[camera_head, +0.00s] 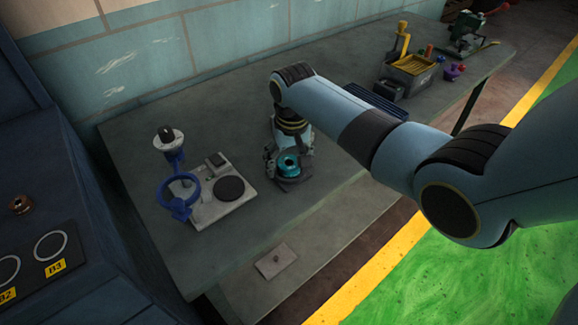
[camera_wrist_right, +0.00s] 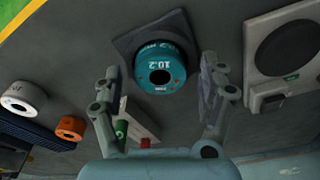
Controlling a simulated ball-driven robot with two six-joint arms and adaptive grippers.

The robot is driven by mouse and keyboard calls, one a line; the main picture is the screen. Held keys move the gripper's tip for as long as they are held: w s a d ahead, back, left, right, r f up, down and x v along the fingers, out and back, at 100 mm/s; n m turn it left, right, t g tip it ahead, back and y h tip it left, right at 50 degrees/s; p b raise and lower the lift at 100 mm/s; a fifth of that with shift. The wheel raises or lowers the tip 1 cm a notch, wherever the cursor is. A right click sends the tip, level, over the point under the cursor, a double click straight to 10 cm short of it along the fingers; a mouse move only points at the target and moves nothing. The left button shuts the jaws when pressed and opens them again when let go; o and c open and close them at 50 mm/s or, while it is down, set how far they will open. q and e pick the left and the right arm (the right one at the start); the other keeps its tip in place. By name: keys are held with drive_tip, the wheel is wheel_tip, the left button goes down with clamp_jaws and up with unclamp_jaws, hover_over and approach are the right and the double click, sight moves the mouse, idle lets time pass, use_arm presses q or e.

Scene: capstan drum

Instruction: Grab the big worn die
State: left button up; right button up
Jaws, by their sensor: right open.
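A teal die (camera_head: 287,166) with a dark round hole sits on a dark grey square pad on the workbench. It also shows in the right wrist view (camera_wrist_right: 160,76), marked 10.2, on the pad (camera_wrist_right: 128,42). I take it to be the big worn die, though I cannot make out wear on it. My right gripper (camera_head: 287,148) is above it, pointing down. In the right wrist view the right gripper's fingers (camera_wrist_right: 160,66) are spread apart, with the die between and beyond their tips and nothing held. My left gripper is not in view.
A white die (camera_wrist_right: 22,98) and an orange die (camera_wrist_right: 71,128) lie to one side. A plate with a black disc (camera_head: 229,188) and a blue ring stand (camera_head: 178,195) stand left of the teal die. Bench front is clear.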

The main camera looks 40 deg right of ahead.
drive_tip(key=shift+c, duration=0.2)
clamp_jaws()
drive_tip(key=shift+r, duration=0.1)
idle(0.4)
